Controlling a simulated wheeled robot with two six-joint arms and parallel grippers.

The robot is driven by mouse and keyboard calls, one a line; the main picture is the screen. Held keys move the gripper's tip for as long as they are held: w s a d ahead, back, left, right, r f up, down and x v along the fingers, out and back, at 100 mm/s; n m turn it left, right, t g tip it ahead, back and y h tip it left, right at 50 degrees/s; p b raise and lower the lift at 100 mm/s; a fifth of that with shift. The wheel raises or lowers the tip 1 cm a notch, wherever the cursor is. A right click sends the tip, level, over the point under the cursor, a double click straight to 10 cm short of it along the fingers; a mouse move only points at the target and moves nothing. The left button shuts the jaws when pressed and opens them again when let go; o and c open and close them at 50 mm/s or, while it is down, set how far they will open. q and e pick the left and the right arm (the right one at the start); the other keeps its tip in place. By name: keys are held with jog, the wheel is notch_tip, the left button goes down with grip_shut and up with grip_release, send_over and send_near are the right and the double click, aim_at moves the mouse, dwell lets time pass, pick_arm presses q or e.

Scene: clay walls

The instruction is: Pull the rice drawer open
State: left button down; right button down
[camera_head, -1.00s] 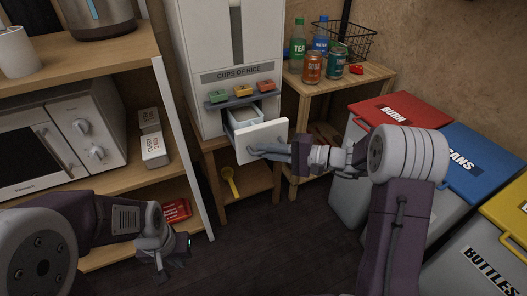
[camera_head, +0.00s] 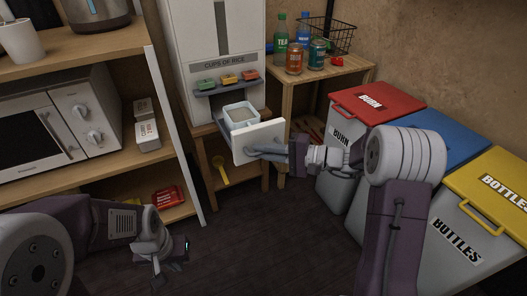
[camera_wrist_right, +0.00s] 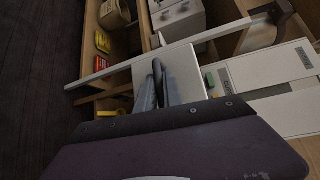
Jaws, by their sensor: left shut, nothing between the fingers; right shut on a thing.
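The rice drawer (camera_head: 259,141) sticks out of the white rice dispenser (camera_head: 220,45), with a square white container (camera_head: 240,114) showing inside it. In the right wrist view the shut fingers (camera_wrist_right: 157,85) lie against the white drawer front (camera_wrist_right: 186,72). My left gripper (camera_head: 172,258) is low over the floor at the left, shut and empty, away from the drawer.
Bins with red, blue and yellow lids (camera_head: 375,102) stand further right. A microwave (camera_head: 60,120) shelf is left. The dark floor in front is clear.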

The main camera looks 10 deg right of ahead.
jog(key=c, duration=1.8)
grip_release()
jog(key=p+v, duration=0.4)
jog(key=v, duration=0.5)
